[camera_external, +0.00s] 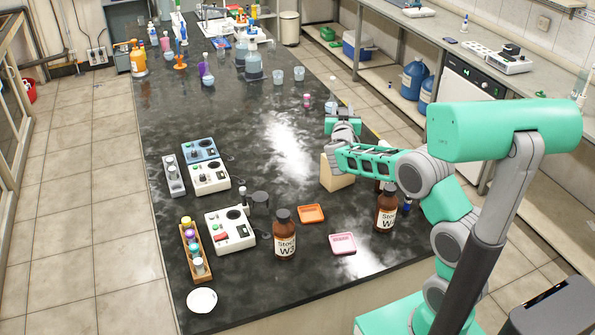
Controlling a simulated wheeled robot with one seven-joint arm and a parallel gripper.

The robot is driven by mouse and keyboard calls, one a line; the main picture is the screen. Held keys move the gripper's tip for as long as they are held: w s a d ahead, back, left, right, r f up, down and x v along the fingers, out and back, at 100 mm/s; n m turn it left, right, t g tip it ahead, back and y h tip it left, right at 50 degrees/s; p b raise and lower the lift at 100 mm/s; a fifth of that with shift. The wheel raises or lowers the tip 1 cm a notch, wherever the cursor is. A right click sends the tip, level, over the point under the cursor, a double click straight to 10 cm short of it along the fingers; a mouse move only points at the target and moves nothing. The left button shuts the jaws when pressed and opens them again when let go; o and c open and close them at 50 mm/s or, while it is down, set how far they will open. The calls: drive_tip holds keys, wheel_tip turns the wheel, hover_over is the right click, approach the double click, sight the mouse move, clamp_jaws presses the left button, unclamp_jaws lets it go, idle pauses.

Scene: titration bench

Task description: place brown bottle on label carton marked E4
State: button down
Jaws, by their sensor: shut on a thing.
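One brown bottle (285,238) stands upright at the front middle of the dark bench. The other brown bottle (386,212) stands near the right edge, its top close under my forearm in the picture. A plain beige carton (337,174) sits left of that bottle, partly behind my arm; I see no E4 mark on it. My gripper (342,128) is at the arm's far end, beyond the carton in the picture. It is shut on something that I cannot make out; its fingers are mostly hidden.
An orange tray (311,214) and a pink tray (343,243) lie between the bottles. White instruments (230,231), a wooden vial rack (195,250) and a white dish (201,300) stand at left. Beakers (254,68) and bottles stand farther back. The bench middle is fairly clear.

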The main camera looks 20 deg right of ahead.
drive_tip(key=shift+f, duration=0.2)
drive_tip(key=c, duration=1.4)
unclamp_jaws()
drive_tip(key=shift+f+b, duration=0.15)
drive_tip(key=shift+b, duration=0.15)
drive_tip(key=o, duration=0.5)
drive_tip(key=shift+c, duration=0.2)
drive_tip(key=shift+s+r+p, duration=0.15)
drive_tip(key=shift+r+p, duration=0.1)
drive_tip(key=shift+p, duration=0.05)
drive_tip(key=b+v, duration=0.3)
drive_tip(key=v, duration=0.9)
drive_tip(key=shift+b, duration=0.3)
